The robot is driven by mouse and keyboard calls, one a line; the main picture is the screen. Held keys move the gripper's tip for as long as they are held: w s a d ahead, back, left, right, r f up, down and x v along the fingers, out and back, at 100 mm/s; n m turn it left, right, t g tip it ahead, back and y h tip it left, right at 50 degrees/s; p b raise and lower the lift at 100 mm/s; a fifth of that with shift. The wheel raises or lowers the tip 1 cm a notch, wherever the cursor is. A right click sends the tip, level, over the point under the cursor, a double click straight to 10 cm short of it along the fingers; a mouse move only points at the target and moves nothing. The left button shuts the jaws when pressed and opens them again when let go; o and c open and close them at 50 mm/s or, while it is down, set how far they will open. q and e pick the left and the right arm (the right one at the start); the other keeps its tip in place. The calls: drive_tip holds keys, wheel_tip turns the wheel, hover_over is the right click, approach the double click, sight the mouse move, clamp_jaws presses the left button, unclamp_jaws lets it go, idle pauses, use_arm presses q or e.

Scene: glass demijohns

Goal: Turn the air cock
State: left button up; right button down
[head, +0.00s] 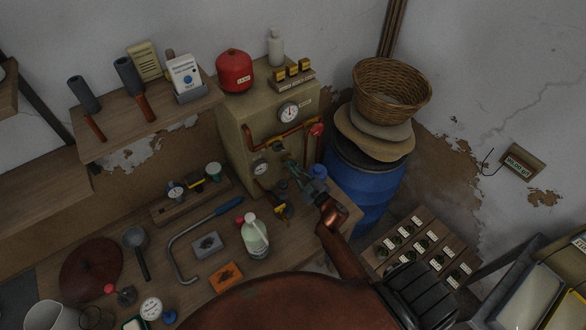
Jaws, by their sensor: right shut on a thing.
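A beige cabinet (237,130) stands on the bench against the wall, with gauges, copper pipes and valves on its front. My right gripper (291,172) reaches up from the lower right to the lower part of this front. Its fingers are shut on a small fitting there, which I take to be the air cock; the fingers hide most of it, so its handle angle cannot be told. A yellow fitting with a dark lever (280,210) sits just below and left of the gripper. My left gripper is not in view.
A blue barrel (362,190) with sacks and a basket (391,90) stands close on the right.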

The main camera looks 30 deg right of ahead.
drive_tip(key=n, duration=0.1)
drive_tip(key=n+b, duration=0.1)
drive_tip(key=n, duration=0.1)
drive_tip(key=n+b, duration=0.1)
drive_tip(key=shift+a+f+n, duration=0.2)
drive_tip(key=shift+f+n, duration=0.1)
drive_tip(key=shift+f+n+b, duration=0.15)
drive_tip(key=shift+n+b, duration=1.1)
drive_tip(key=shift+n, duration=0.75)
drive_tip(key=c, duration=2.1)
unclamp_jaws()
drive_tip(key=shift+s, duration=0.1)
drive_tip(key=s, duration=1.1)
drive_tip(key=shift+s+d, duration=0.4)
drive_tip(key=shift+d, duration=0.15)
